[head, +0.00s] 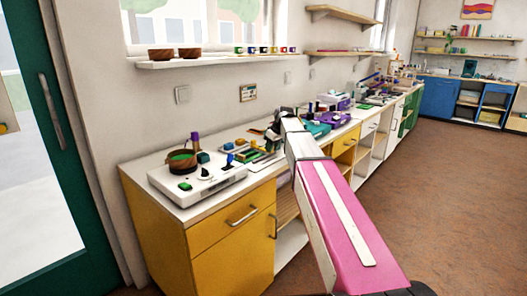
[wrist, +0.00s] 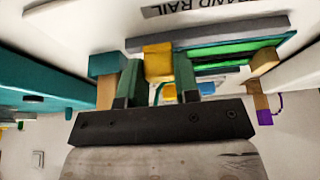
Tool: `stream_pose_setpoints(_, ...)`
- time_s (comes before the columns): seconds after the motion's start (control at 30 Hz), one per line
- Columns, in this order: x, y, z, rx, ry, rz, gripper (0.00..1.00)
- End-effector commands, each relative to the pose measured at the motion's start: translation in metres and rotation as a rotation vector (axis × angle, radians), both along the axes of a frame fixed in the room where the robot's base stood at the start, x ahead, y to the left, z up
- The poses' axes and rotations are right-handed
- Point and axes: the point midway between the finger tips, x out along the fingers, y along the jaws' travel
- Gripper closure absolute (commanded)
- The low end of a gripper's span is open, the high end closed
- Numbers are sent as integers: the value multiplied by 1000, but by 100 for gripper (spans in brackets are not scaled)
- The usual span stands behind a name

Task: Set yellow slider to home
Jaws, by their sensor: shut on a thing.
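In the wrist view, the yellow slider (wrist: 158,61) is a small yellow block at the end of a grey and green rail (wrist: 235,50). My gripper (wrist: 157,78) has its two green fingers on either side of this block and is shut on it. In the head view, my gripper (head: 273,130) is over the bead board (head: 250,153) on the counter, partly hidden by my pink and white arm. The slider cannot be made out there. The home mark cannot be made out in either view.
A teal block (wrist: 107,64) stands close to the left finger. Blue (wrist: 205,88) and purple (wrist: 265,117) pieces lie to the right.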

Motion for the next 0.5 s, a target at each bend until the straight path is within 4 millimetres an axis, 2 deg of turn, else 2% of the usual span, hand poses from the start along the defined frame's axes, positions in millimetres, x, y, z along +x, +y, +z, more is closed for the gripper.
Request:
stream_pose_setpoints(0.1,8,-7,0,0,0,0,100)
stream_pose_setpoints(0.37,9,-9,0,-3,-3,-1,100)
stream_pose_setpoints(0.4,9,-9,0,-4,-4,-1,67)
stream_pose_setpoints(0.47,9,-9,0,-4,-4,-1,48)
stream_pose_setpoints(0.5,9,-9,0,-3,-3,-2,45)
